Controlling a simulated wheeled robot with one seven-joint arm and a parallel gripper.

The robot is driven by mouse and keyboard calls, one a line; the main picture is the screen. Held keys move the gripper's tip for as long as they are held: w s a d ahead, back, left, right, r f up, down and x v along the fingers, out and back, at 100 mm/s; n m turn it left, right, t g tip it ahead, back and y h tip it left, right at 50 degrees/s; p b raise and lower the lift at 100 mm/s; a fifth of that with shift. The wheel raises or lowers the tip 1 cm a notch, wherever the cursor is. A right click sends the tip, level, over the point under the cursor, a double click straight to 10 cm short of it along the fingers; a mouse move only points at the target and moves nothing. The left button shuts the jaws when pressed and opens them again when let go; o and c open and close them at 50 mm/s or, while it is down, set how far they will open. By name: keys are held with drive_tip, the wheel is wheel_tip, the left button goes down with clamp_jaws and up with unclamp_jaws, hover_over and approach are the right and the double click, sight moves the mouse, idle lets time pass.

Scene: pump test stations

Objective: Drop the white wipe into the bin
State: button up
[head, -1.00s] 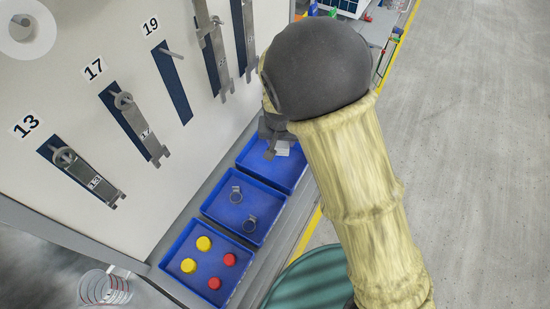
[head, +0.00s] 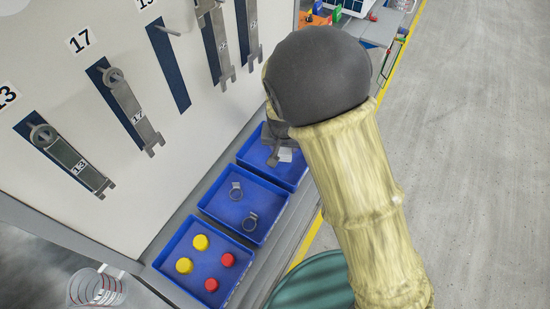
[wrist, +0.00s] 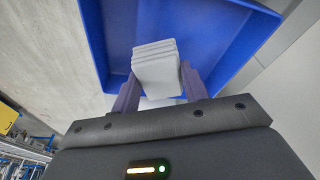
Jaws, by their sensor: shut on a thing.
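The white wipe (wrist: 155,68) is a folded, layered pad between the two fingers of my gripper (wrist: 159,88) in the wrist view. My gripper is shut on it, over a blue tray (wrist: 97,38). In the head view my gripper (head: 274,148) is at the farthest blue tray (head: 251,153), with a small white part of the wipe (head: 285,155) showing beside it. My arm hides part of that tray. A round, ribbed teal container (head: 312,284), possibly the bin, stands at the bottom, partly hidden by my arm and cut off by the frame.
A middle tray (head: 262,190) holds two metal clamps. The nearest tray (head: 231,258) holds yellow and red caps. A white panel (head: 130,200) with hanging numbered metal tools rises at left. Open grey floor (head: 470,170) lies at right beyond a yellow line.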

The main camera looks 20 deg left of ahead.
drive_tip(key=o, duration=1)
drive_tip(key=shift+o, duration=0.2)
drive_tip(key=b+v, duration=0.1)
drive_tip(key=v, duration=1.6)
drive_tip(key=shift+s+d+r, duration=0.1)
